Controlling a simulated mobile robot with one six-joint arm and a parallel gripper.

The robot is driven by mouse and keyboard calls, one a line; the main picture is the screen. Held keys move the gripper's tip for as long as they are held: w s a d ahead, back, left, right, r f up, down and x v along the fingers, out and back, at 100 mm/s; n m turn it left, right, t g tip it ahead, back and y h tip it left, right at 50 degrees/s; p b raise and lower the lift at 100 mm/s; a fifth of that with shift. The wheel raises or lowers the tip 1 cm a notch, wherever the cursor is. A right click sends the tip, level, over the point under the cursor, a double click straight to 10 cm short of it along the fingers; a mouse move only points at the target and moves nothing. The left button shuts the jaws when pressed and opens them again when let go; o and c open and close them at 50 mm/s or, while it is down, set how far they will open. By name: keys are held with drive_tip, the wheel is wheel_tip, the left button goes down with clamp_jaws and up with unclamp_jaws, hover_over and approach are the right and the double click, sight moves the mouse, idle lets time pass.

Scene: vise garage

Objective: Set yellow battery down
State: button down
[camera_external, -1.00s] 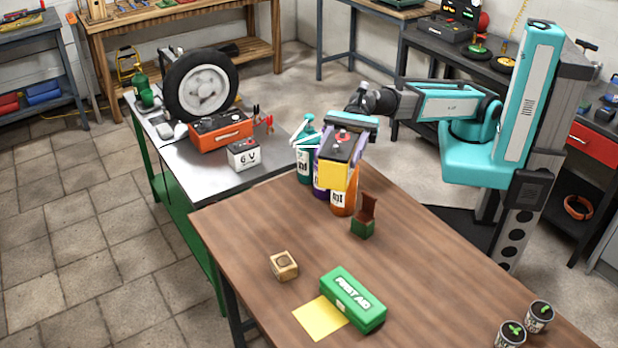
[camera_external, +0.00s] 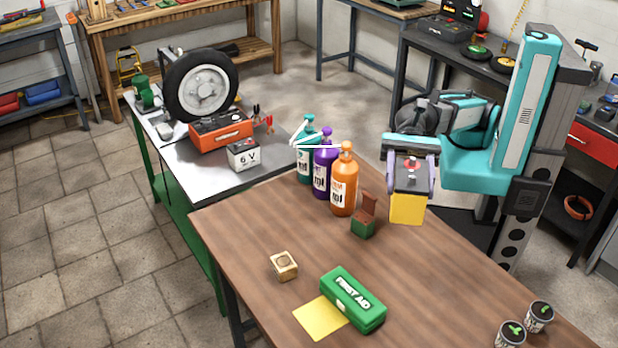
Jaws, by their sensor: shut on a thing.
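The yellow battery (camera_external: 408,208) has a dark top with a red terminal cap. It hangs upright in my gripper (camera_external: 408,178), whose two purple-grey fingers are shut on its sides. My gripper holds it in the air by the far right edge of the brown wooden table (camera_external: 300,233), to the right of the small green open box (camera_external: 363,228). The exact height of the battery above the table and whether it is over the tabletop cannot be told from this one view.
Orange (camera_external: 344,185), purple (camera_external: 324,165) and teal (camera_external: 306,150) bottles stand at the table's far corner. The middle right tabletop is clear.

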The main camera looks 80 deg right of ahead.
hover_over(387, 291)
wheel_tip(387, 291, down, 20)
drive_tip(key=f, duration=0.1)
drive_tip(key=shift+a+r, duration=0.1)
drive_tip(key=shift+r, duration=0.15)
idle(0.4)
drive_tip(key=shift+f+b, duration=0.45)
drive_tip(key=shift+f, duration=1.6)
drive_tip(key=shift+f, duration=0.1)
drive_tip(key=shift+f+b, duration=0.45)
drive_tip(key=shift+f, duration=1.45)
drive_tip(key=shift+f, duration=0.1)
drive_tip(key=c, duration=0.8)
unclamp_jaws()
